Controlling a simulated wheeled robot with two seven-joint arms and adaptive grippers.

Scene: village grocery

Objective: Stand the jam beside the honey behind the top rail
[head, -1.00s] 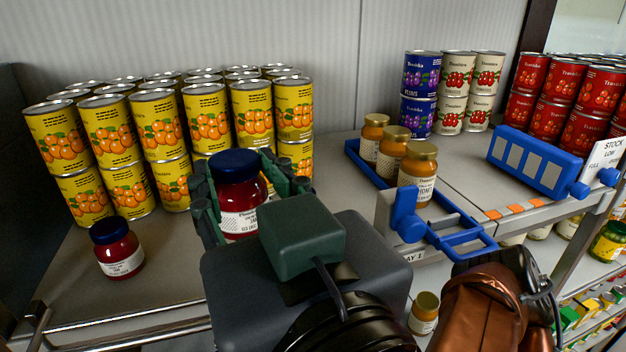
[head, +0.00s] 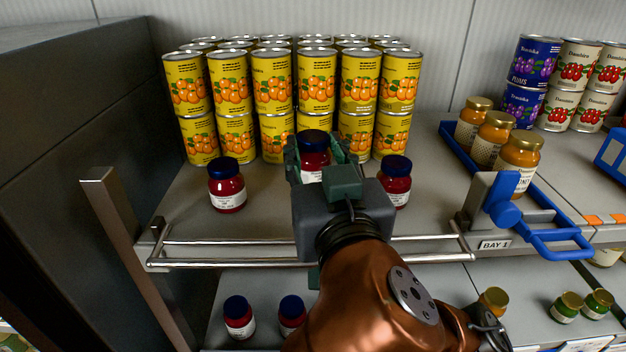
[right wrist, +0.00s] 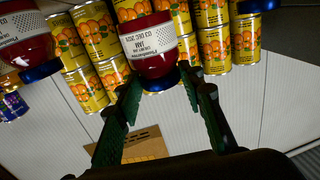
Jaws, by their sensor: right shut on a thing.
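My right gripper (head: 318,165) is shut on a jam jar (head: 314,142) with a dark red body and blue lid, behind the chrome top rail (head: 230,241). In the right wrist view, upside down, the held jar (right wrist: 150,42) sits between the green fingers (right wrist: 160,95). My arm hides its base, so I cannot tell if it touches the shelf. Another jam jar (head: 227,188) stands to its left and one (head: 395,182) to its right. Several honey jars (head: 518,160) with gold lids stand in a blue tray (head: 456,158) farther right. My left gripper is not in view.
Stacked yellow cans (head: 272,85) stand close behind the jam. A blue-and-grey fitting (head: 490,205) is at the rail's right end. A dark wall (head: 70,130) bounds the left. Bare shelf (head: 432,185) lies between the right jam jar and the tray. Jars stand on the lower shelf (head: 400,285).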

